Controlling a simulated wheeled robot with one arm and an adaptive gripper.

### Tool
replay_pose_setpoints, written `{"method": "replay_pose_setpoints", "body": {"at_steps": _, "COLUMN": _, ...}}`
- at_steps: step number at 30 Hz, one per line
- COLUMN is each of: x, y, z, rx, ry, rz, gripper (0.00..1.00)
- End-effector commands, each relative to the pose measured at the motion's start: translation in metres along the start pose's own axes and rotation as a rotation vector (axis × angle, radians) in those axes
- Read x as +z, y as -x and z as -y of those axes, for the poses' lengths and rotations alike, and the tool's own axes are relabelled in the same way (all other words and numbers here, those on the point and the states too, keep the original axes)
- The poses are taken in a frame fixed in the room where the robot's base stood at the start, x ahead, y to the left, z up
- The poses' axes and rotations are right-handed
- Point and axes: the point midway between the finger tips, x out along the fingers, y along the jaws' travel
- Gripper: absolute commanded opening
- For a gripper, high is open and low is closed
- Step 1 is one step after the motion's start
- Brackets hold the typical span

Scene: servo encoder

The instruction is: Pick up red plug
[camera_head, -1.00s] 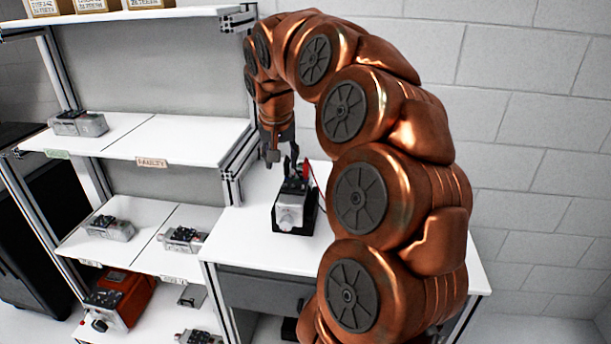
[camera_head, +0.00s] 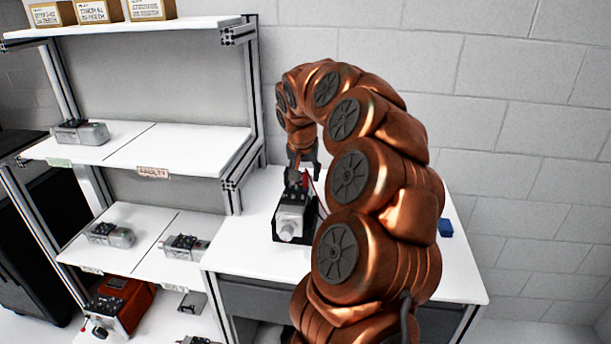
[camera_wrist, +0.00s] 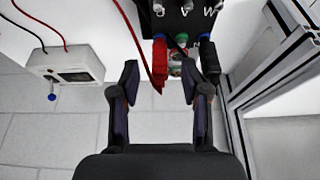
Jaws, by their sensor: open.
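In the head view my gripper (camera_head: 297,178) is right over the far end of the grey and black motor (camera_head: 291,217) on the white table. A bit of red shows there, mostly hidden by my gripper.
A white meter box (camera_wrist: 66,64) with red and black cables is at the left in the wrist view. A shelf rack (camera_head: 232,185) stands left of the table (camera_head: 240,250), holding more motors and an orange unit (camera_head: 122,302). A blue object (camera_head: 446,228) lies at the table's right.

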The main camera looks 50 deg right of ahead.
Motion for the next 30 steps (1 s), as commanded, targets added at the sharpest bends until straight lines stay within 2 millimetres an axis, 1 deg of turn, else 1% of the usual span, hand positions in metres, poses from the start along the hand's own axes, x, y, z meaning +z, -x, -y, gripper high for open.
{"method": "replay_pose_setpoints", "body": {"at_steps": 3, "x": -0.0007, "y": -0.0090, "z": 0.0000, "rx": -0.001, "ry": -0.001, "rz": -0.002, "gripper": 0.46}}
{"method": "replay_pose_setpoints", "body": {"at_steps": 9, "x": -0.0009, "y": -0.0105, "z": 0.0002, "rx": -0.002, "ry": -0.001, "rz": -0.004, "gripper": 0.46}}
{"method": "replay_pose_setpoints", "body": {"at_steps": 11, "x": -0.0008, "y": -0.0104, "z": 0.0002, "rx": -0.002, "ry": -0.001, "rz": -0.004, "gripper": 0.41}}
{"method": "replay_pose_setpoints", "body": {"at_steps": 22, "x": -0.0006, "y": -0.0102, "z": 0.0004, "rx": -0.002, "ry": -0.001, "rz": -0.004, "gripper": 0.02}}
{"method": "replay_pose_setpoints", "body": {"at_steps": 23, "x": -0.0006, "y": -0.0102, "z": 0.0004, "rx": -0.002, "ry": -0.001, "rz": -0.003, "gripper": 0.00}}
{"method": "replay_pose_setpoints", "body": {"at_steps": 30, "x": -0.0006, "y": -0.0100, "z": 0.0005, "rx": -0.003, "ry": -0.001, "rz": -0.003, "gripper": 0.00}}
